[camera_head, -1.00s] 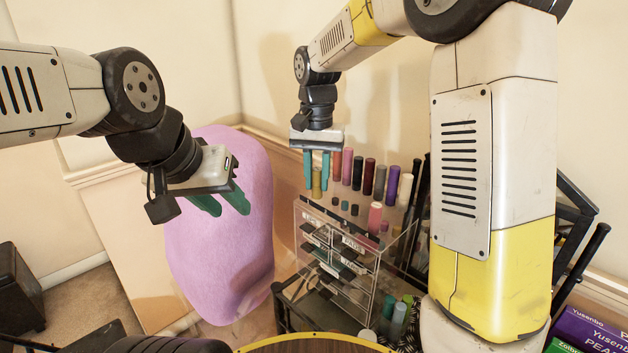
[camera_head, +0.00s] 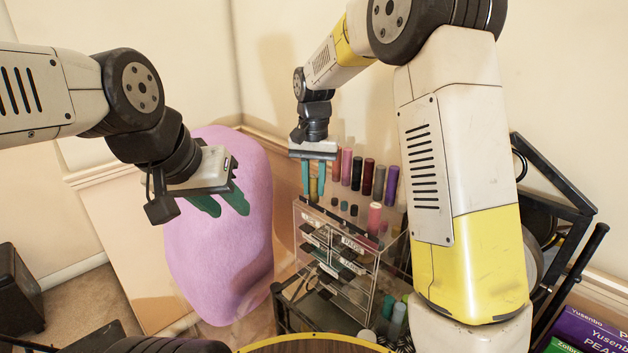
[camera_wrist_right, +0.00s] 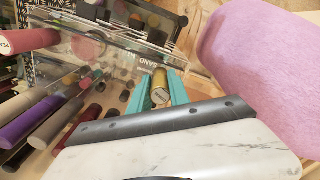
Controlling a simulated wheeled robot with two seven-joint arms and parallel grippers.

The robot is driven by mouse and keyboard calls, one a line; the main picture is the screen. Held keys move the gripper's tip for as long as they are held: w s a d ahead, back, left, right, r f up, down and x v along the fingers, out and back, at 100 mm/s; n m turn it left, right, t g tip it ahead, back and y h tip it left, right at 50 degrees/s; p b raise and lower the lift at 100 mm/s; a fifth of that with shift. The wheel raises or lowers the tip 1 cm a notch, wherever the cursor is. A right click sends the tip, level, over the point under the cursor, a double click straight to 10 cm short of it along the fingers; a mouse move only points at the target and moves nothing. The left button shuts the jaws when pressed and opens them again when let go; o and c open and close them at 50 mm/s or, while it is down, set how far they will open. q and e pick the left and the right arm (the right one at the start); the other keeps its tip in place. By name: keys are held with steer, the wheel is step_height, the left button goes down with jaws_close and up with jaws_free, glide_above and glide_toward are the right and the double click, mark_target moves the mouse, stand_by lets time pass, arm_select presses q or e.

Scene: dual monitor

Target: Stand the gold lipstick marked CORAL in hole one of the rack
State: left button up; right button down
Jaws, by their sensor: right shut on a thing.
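My right gripper (camera_head: 318,180) has its teal fingers shut on a gold lipstick (camera_head: 313,187) at the left end of the back row on the clear rack (camera_head: 300,222). The right wrist view shows the gold lipstick (camera_wrist_right: 160,88) between the fingers (camera_wrist_right: 160,92); the mark on its end is too small to read. I cannot tell whether its base is in a hole or just above the rack. My left gripper (camera_head: 222,203) is open and empty, in front of the pink-purple rounded shape, well left of the rack.
Several lipsticks, including a purple one (camera_head: 391,185) and a dark red one (camera_head: 367,177), stand in a row right of the gold one. A pink tube (camera_head: 374,217) stands nearer the front. The purple rounded shape (camera_head: 225,265) is left of the rack. Bottles (camera_head: 397,320) stand low at right.

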mark_target(314, 176)
steer(key=c, duration=1.2)
jaws_free()
steer(key=shift+c, duration=0.2)
step_height(314, 176, up, 11)
steer(key=shift+f, duration=0.1)
steer(key=s+d+r+n+t+y, duration=0.1)
steer(key=s+d+r+t+y, duration=0.3)
steer(key=s+d, duration=0.65)
steer(key=s+d+f+n+t+h, duration=0.1)
steer(key=s+d+f, duration=0.1)
steer(key=s, duration=0.4)
steer(key=s+d+f+t, duration=0.1)
steer(key=s+f, duration=0.1)
steer(key=s, duration=0.5)
steer(key=shift+s+d+f+n+h, duration=0.3)
steer(key=shift+d+f+n+h, duration=0.05)
steer(key=shift+f+n+h, duration=0.05)
